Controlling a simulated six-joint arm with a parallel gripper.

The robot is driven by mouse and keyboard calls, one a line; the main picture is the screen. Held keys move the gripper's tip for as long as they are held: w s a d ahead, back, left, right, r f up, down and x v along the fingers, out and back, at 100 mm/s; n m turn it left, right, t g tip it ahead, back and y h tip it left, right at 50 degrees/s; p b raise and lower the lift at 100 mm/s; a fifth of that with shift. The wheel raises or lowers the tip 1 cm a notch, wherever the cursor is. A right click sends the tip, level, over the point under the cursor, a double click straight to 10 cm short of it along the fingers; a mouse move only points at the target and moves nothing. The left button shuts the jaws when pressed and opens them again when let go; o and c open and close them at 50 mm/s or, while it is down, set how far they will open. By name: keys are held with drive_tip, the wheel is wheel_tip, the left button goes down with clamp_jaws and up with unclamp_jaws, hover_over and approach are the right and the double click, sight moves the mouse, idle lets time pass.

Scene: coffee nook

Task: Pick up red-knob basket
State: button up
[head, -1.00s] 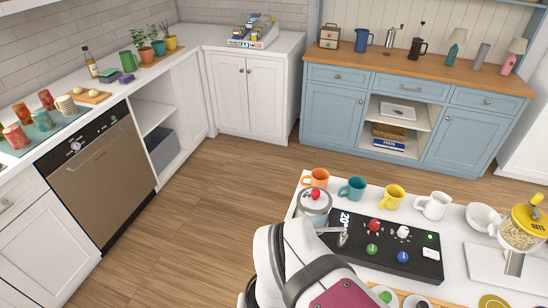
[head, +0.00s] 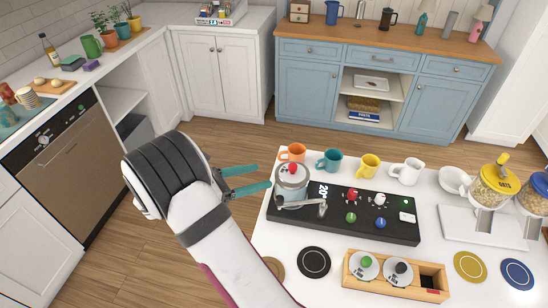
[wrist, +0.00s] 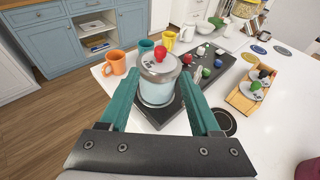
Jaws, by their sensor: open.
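The red-knob basket (head: 292,169) shows as a red ball knob on a pale grey disc at the top of a clear, round vessel (head: 291,195). The vessel stands at the left end of a black panel. In the wrist view the red knob (wrist: 160,53) is upright above the vessel, near the picture's middle. The part of the basket below the disc is hard to make out. My gripper (head: 265,177) is open and empty, with teal fingers pointing right toward the vessel's left side. In the wrist view the two fingers of my gripper (wrist: 158,76) frame the vessel.
The black panel (head: 375,222) carries red, white, green and blue knobs and a silver lever (head: 313,204). Orange (head: 292,153), teal, yellow and white mugs stand behind. A wooden holder (head: 365,280) in front holds green-knob and black-knob discs. The floor left of the table is clear.

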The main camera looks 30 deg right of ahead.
sight(301, 169)
drive_tip(key=x, duration=1.5)
drive_tip(key=shift+r, duration=0.15)
clamp_jaws()
